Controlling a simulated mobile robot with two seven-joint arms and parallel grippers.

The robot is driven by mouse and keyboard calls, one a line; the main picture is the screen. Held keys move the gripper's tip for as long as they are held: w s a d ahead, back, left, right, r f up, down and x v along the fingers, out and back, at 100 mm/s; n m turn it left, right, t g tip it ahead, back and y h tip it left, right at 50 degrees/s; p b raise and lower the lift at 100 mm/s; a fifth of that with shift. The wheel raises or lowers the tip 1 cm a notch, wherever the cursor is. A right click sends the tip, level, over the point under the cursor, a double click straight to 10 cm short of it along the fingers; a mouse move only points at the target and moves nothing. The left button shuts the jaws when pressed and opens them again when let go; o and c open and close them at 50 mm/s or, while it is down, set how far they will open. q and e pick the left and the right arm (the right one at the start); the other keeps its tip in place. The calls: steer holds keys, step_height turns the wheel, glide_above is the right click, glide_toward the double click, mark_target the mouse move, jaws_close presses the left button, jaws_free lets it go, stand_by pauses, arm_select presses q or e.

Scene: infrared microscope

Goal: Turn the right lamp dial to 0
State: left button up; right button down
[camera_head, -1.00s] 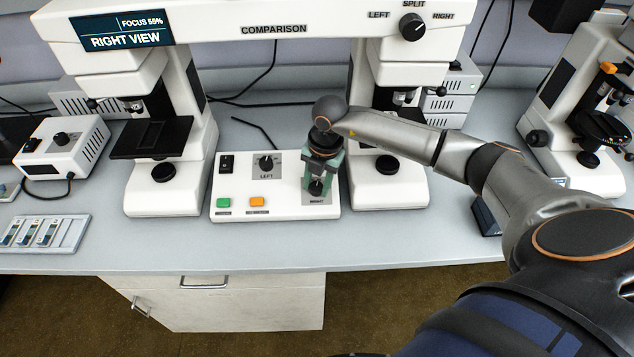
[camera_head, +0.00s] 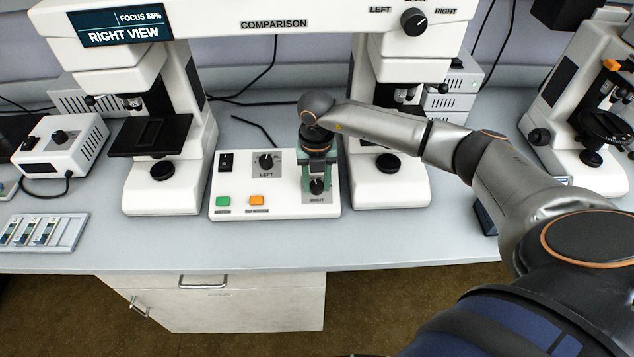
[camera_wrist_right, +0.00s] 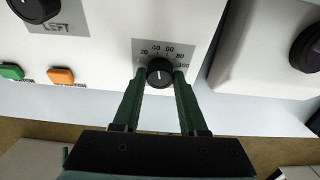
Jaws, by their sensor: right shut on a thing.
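The right lamp dial (camera_wrist_right: 160,72) is a black knob with a white pointer line, set on a grey scale plate on the white control box. In the wrist view its pointer stands near the middle of the scale, around 40 to 60. It also shows in the head view (camera_head: 317,187), above the RIGHT label. My right gripper (camera_wrist_right: 160,76) has its green fingers on either side of the knob and is shut on it. In the head view the right gripper (camera_head: 317,180) reaches down over the box and partly hides the scale. My left gripper is not in view.
The white control box (camera_head: 235,190) also bears the left lamp dial (camera_head: 266,161), a green button (camera_head: 223,201), an orange button (camera_head: 257,201) and a black switch (camera_head: 226,162). White microscope stands rise close on both sides. Bench in front of the box is clear.

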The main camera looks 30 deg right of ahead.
steer(key=n+h+b, duration=0.1)
steer(key=n, duration=0.3)
steer(key=n+h+b, duration=0.1)
steer(key=n, duration=0.4)
steer(key=shift+a, duration=0.15)
steer(key=shift+n+h+b, duration=0.3)
steer(key=shift+n, duration=1.1)
steer(key=c, duration=0.7)
jaws_free()
steer(key=shift+o, duration=1.3)
